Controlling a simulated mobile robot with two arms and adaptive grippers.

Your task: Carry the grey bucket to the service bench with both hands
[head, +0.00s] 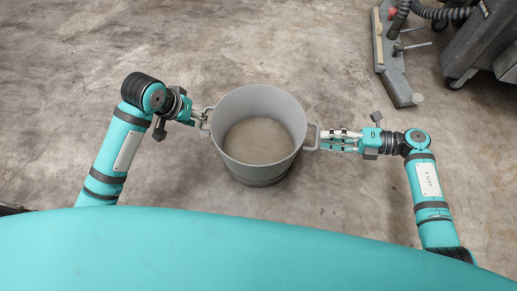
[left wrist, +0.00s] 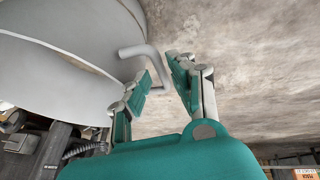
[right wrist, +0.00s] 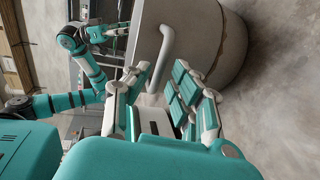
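The grey bucket (head: 262,178) is upright in the middle of the head view, apparently on the floor, with a loop handle on each side. Its inside looks empty. My left gripper (head: 203,121) is at the left handle. In the left wrist view the fingers (left wrist: 161,72) are apart, with the handle (left wrist: 147,53) at the gap between their tips. My right gripper (head: 325,141) is at the right handle (head: 313,136). In the right wrist view its fingers (right wrist: 160,75) are apart on either side of the handle (right wrist: 166,45). I cannot make out a service bench.
A dark wheeled machine (head: 480,45) with a hose stands at the upper right. A grey and wooden base piece (head: 393,70) lies beside it. The concrete floor (head: 240,45) beyond the bucket is clear.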

